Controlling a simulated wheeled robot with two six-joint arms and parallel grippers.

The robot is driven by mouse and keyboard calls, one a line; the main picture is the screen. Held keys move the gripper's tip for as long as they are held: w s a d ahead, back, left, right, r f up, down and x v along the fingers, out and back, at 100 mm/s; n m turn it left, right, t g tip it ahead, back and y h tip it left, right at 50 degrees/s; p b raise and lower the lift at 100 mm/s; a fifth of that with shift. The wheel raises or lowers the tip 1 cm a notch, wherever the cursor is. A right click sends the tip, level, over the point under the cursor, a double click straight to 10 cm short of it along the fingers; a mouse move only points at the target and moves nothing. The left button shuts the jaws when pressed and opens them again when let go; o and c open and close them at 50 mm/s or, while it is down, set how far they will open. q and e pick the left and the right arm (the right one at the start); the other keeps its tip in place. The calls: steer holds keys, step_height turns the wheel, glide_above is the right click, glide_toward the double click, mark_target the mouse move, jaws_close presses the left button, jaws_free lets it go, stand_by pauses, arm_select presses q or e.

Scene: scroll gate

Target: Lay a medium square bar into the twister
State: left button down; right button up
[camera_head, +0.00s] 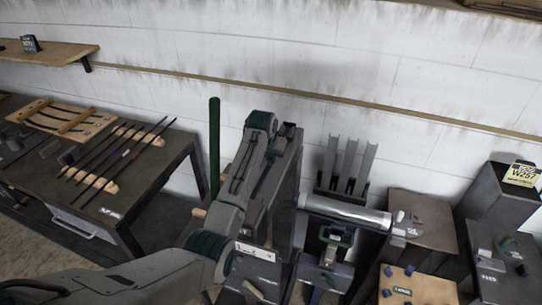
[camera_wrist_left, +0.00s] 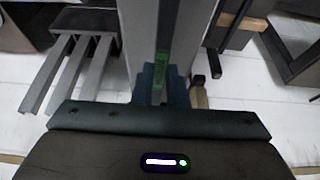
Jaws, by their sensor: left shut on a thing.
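My left arm comes in from the lower left of the head view and bends over the work stand, hiding much of it. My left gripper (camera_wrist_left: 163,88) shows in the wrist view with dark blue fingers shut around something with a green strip. A broad grey piece rises behind it, and I cannot tell whether it is the held thing. The fingertips are hidden in the head view. Three grey bars (camera_head: 346,165) stand in a dark rack, also seen in the wrist view (camera_wrist_left: 72,65). A machine with a green bracket (camera_head: 336,237) may be the twister; I cannot be sure.
An upright green rod (camera_head: 214,145) stands left of my arm. A silver cylinder (camera_head: 345,211) lies right of it. A dark table (camera_head: 150,185) at left carries several thin rods. Pedestals with blue parts (camera_head: 415,288) crowd the right. The white wall is behind.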

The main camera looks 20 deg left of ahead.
arm_select(q)
steer(key=c, duration=1.4)
jaws_free()
steer(key=shift+o, duration=0.2)
steer(key=shift+s, duration=0.1)
steer(key=shift+s+r+b, duration=0.1)
steer(key=shift+r+b, duration=0.25)
steer(key=shift+r, duration=0.05)
steer(key=b+v, duration=0.3)
steer(key=v, duration=0.7)
steer(key=shift+s+f, duration=0.1)
